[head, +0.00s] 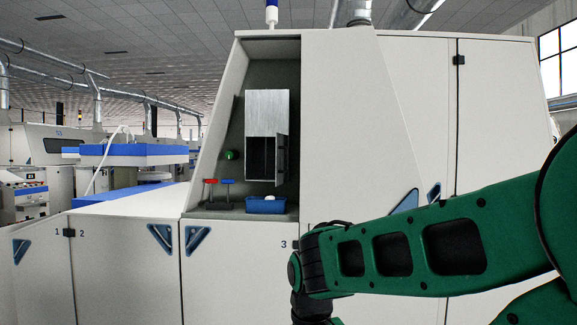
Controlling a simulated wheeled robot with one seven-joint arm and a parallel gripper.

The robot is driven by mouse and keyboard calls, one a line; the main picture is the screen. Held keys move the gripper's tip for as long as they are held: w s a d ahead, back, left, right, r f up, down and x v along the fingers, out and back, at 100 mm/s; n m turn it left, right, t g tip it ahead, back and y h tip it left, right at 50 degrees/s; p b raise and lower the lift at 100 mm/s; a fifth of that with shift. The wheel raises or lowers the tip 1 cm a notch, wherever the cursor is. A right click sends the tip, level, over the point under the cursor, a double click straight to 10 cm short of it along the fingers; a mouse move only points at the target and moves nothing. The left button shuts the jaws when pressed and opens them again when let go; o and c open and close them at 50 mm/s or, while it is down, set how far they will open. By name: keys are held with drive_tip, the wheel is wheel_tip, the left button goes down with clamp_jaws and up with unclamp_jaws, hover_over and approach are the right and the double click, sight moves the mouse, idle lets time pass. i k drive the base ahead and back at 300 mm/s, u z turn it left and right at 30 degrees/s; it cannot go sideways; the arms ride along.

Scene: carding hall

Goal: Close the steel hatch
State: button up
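The steel hatch (281,160) is a narrow grey door on the lower part of a brushed-steel box (267,113) in the cabinet recess. It stands open at the right side of a dark opening (260,157), swung outward and seen at a steep angle. My green arm reaches in from the right, and its black wrist is low in the picture, below and to the right of the hatch. My gripper's fingers are not visible; the wrist runs off the bottom edge.
Below the box, a blue bin (266,205) with a white item stands on the recess shelf (240,214). Left of it are a red-topped tool (210,182) and a blue-topped one (227,182). A green knob (231,155) is on the recess wall. A large white panel (345,130) borders the recess on the right.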

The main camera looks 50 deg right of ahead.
sight(282, 139)
drive_tip(key=z, duration=1.2)
drive_tip(key=i, duration=1)
drive_tip(key=u, duration=0.5)
drive_tip(key=k, duration=1.15)
drive_tip(key=z, duration=0.35)
